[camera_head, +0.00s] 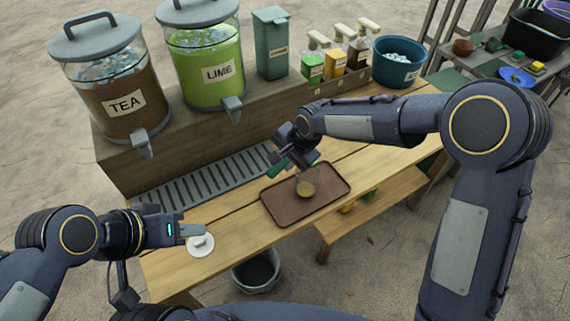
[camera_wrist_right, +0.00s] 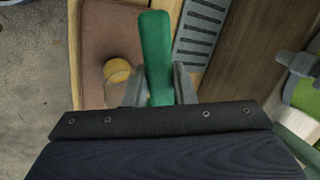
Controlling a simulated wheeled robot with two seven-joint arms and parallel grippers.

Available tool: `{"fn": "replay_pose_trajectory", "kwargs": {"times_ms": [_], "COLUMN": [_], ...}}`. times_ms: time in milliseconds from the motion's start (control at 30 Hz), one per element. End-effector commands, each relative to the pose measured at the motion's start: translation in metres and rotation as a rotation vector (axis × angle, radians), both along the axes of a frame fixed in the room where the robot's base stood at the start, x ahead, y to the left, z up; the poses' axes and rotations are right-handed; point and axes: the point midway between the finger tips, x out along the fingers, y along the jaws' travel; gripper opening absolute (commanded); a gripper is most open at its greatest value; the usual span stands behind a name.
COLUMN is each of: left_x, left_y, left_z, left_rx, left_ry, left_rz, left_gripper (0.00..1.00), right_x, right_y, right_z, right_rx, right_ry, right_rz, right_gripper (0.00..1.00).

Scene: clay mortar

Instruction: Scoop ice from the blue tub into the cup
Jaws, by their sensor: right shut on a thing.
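My right gripper (camera_head: 290,160) is over the tray's back edge, shut on a long green tool (camera_head: 279,168), likely the scoop. The tool sticks out between the fingers in the right wrist view (camera_wrist_right: 156,50); its scooping end cannot be made out. My left gripper (camera_head: 192,230) is above a white round lid-like piece (camera_head: 201,246); its finger gap is unclear.
Tea (camera_head: 107,90) and lime (camera_head: 208,65) dispensers, a grey-green bin (camera_head: 271,45) and several pump bottles (camera_head: 334,58) line the shelf. A drip grate (camera_head: 205,182) lies before it. A bucket (camera_head: 256,270) stands below the counter. A side table (camera_head: 495,60) is at the right.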

Motion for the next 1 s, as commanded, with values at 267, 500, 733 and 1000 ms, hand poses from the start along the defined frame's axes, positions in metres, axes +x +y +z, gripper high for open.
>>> {"fn": "replay_pose_trajectory", "kwargs": {"times_ms": [267, 500, 733, 1000], "left_x": [0.000, 0.000, 0.000, 0.000], "left_y": [0.000, 0.000, 0.000, 0.000], "left_z": [-0.030, -0.052, -0.073, -0.097], "left_rx": [0.000, 0.000, 0.000, 0.000], "left_ry": [0.000, 0.000, 0.000, 0.000], "left_rz": [0.000, 0.000, 0.000, 0.000], "left_gripper": [0.36, 0.36, 0.36, 0.36], "right_x": [-0.001, -0.002, -0.004, -0.005], "right_y": [-0.003, -0.005, -0.007, -0.009], "right_z": [-0.004, -0.005, -0.005, -0.006], "right_rx": [0.103, 0.195, 0.295, 0.384], "right_ry": [-0.071, -0.136, -0.206, -0.267], "right_rz": [-0.002, -0.003, -0.002, -0.002], "right_gripper": [0.01, 0.01, 0.01, 0.01]}}
